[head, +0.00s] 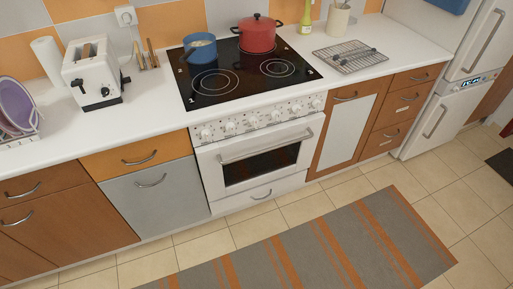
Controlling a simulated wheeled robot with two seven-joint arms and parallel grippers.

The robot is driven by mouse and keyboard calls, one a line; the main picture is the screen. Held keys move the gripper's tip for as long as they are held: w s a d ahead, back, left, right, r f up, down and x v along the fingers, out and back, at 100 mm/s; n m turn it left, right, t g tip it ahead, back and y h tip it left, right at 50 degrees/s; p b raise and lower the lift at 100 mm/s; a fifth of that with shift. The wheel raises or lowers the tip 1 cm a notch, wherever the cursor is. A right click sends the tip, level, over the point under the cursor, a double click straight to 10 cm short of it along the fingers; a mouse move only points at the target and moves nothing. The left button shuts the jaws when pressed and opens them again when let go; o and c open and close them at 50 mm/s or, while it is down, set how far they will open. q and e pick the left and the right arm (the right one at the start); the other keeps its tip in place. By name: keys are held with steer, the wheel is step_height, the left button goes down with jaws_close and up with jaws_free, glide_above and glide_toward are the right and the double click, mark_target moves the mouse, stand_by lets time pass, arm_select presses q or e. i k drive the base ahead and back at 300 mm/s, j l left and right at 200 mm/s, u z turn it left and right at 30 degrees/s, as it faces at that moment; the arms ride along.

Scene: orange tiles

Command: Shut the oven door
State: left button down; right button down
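The white oven (260,180) stands in the counter row at the middle of the head view, below a black cooktop. Its door (222,170) has a dark window and a white bar handle (265,147) along its top. The door looks upright and close to flush with the oven front; I cannot tell whether a small gap is left. Neither of my grippers shows in the head view.
A blue pot (200,48) and a red pot (257,34) stand on the cooktop (215,88). A toaster (92,72) is on the left counter, a wire rack (350,56) on the right. A striped rug (320,245) covers clear floor before the oven.

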mark_target(249, 159)
steer(key=z, duration=1.45)
steer(key=k, duration=0.45)
